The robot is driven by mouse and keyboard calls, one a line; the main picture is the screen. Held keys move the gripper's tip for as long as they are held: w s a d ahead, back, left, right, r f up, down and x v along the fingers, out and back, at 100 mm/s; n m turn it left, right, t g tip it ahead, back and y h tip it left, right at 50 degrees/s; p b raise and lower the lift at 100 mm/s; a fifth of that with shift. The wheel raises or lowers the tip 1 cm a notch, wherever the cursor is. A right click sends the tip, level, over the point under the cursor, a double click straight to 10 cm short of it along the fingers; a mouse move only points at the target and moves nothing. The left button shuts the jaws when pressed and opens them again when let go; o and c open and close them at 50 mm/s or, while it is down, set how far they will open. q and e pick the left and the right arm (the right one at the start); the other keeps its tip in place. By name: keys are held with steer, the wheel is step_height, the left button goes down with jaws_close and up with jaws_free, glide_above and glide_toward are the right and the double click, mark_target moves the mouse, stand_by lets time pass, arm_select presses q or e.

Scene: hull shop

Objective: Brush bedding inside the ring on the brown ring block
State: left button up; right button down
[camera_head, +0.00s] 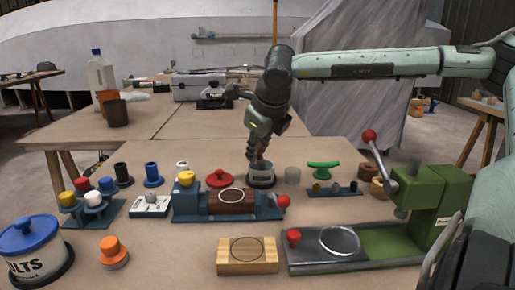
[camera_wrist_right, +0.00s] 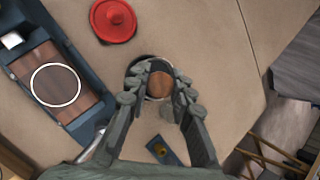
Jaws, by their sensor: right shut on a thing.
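The brown ring block (camera_head: 231,208) sits in a blue holder (camera_head: 188,207) on the table, with a white ring marked on its top. It also shows at the left of the right wrist view (camera_wrist_right: 52,82). My right gripper (camera_head: 258,157) points down over an open grey pot (camera_head: 262,174) with a dark base. In the right wrist view, my gripper's fingers (camera_wrist_right: 160,76) are shut on a round brown-topped thing (camera_wrist_right: 160,86) at the pot's mouth, perhaps a brush handle. Its lower end is hidden. My left gripper is not in view.
A red lid (camera_head: 220,178) lies between the pot and block. A pale ring block (camera_head: 247,257) lies in front. A green press (camera_head: 420,208) with a red-knobbed lever stands at right. Blue-lidded tin (camera_head: 33,252) and small coloured pots crowd the left.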

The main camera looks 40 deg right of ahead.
steer(key=shift+s+f, duration=0.1)
steer(key=shift+r+p, duration=1.3)
steer(key=shift+r, duration=2.25)
step_height(320, 180, down, 7)
steer(key=b, duration=0.2)
steer(key=shift+b, duration=0.3)
steer(key=shift+d, duration=0.1)
